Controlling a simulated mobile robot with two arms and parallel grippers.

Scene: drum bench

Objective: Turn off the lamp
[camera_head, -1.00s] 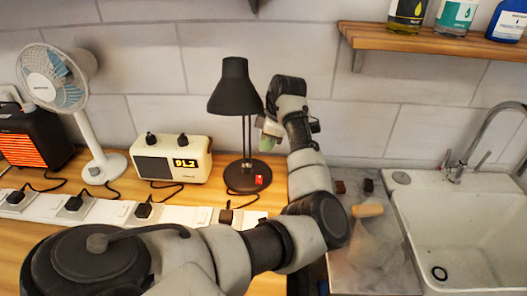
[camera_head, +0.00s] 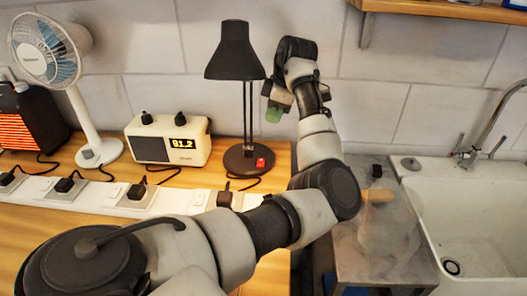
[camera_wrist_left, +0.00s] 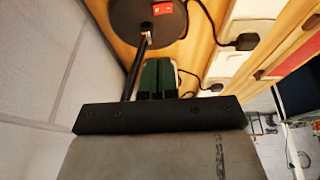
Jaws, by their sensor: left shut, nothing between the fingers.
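The black desk lamp (camera_head: 232,54) stands at the back of the wooden bench, its shade pointing down. Its round base (camera_head: 238,158) bears a red switch (camera_head: 261,162); the base (camera_wrist_left: 125,20) and the red switch (camera_wrist_left: 163,8) also show at the top of the left wrist view. The shade hides the bulb, so I cannot tell whether it is lit. My left gripper (camera_head: 273,113) is right of the lamp stem, above the base, with green fingertips shut and empty. The fingers (camera_wrist_left: 156,80) point toward the base in the left wrist view, apart from the switch. My right gripper is out of view.
A cream radio (camera_head: 168,140), a white fan (camera_head: 85,100) and a glowing heater (camera_head: 30,122) stand left of the lamp. A white power strip (camera_head: 100,196) with several plugs runs in front. A sink (camera_head: 485,220) is on the right, with a shelf above.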

